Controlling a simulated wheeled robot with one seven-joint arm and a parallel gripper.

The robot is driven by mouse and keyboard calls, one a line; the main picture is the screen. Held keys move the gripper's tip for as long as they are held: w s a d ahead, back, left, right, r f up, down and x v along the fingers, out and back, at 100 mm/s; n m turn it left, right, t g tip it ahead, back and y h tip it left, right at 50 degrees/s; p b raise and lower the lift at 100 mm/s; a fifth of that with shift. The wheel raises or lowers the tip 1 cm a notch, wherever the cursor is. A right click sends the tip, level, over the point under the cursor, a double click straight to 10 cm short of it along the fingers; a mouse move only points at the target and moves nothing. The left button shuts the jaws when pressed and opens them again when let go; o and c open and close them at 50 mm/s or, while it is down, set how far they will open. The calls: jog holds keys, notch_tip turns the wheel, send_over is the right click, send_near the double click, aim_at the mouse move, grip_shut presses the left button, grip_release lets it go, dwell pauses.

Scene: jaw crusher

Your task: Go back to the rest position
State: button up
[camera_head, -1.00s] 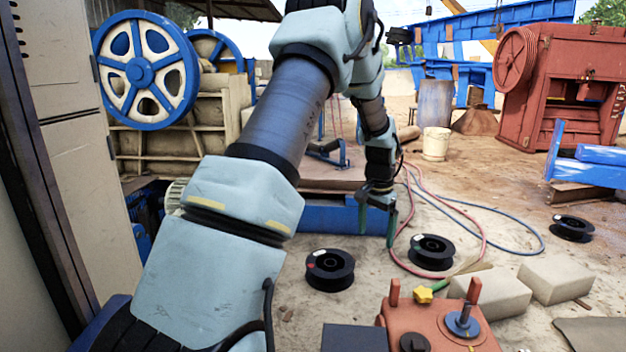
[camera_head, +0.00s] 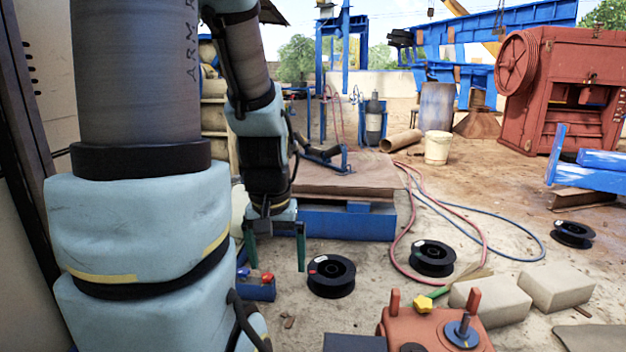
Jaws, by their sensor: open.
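My gripper (camera_head: 276,252) hangs down left of the middle of the picture, its two green fingers apart with nothing between them. It is in front of the blue base of a low platform (camera_head: 345,222). A small blue box with red and blue knobs (camera_head: 256,286) shows just below it. My arm fills the left side and hides much of what lies behind it.
Black spools (camera_head: 331,276) lie on the ground right of my gripper. An orange control box (camera_head: 430,326) with a yellow knob stands at the front. Pale blocks (camera_head: 555,286), hoses (camera_head: 470,215) and a white bucket (camera_head: 437,148) lie farther right. A tall cabinet (camera_head: 45,70) stands close at the left.

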notch_tip(320, 180, up, 25)
jog(key=p, duration=2.3)
jog(key=shift+f, duration=0.15)
